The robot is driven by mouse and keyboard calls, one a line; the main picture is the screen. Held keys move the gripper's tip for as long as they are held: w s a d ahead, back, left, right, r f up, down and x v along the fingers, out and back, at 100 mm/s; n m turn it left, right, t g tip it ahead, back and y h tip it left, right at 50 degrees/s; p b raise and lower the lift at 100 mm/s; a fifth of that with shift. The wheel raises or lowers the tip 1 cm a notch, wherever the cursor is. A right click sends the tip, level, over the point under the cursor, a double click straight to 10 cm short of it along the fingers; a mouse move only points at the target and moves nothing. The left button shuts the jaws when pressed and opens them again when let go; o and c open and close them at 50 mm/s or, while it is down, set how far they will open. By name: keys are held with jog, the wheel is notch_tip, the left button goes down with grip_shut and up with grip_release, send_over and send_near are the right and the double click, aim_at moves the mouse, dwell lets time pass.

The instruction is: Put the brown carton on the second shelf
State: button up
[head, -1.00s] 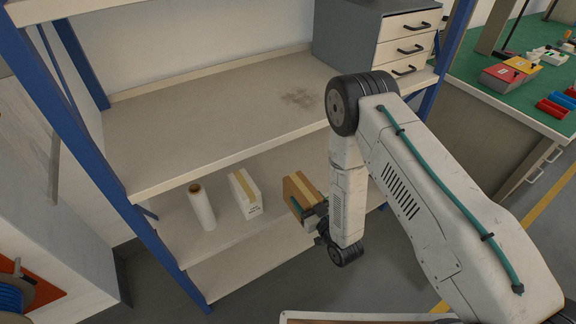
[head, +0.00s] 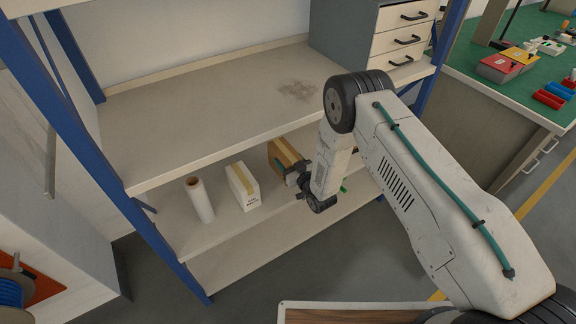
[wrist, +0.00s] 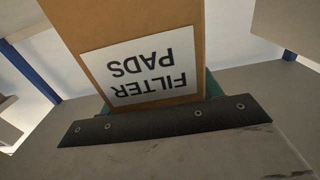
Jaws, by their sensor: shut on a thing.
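The brown carton (head: 284,155) is in my gripper (head: 299,178), at the middle shelf of the blue-posted rack, to the right of a white carton. In the wrist view the brown carton (wrist: 130,35) fills the upper middle, with a white label reading FILTER PADS upside down. My gripper (wrist: 160,108) is shut on it, with green showing at both sides of the carton. The middle shelf (head: 226,226) lies below the large upper shelf (head: 200,120). Whether the carton's underside touches the shelf is hidden.
A white carton (head: 243,188) and a white roll (head: 200,200) stand on the middle shelf to the left. The upper shelf holds a grey drawer cabinet (head: 345,38) at right. A lower shelf (head: 215,272) looks empty. Blue posts (head: 100,165) bound the rack.

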jog(key=shift+f, duration=1.35)
jog(key=shift+f, duration=0.15)
jog(key=o, duration=1.1)
jog(key=shift+s+d, duration=0.2)
jog(key=shift+s, duration=0.1)
jog(key=v, duration=1.1)
jog(key=shift+s+d, duration=0.15)
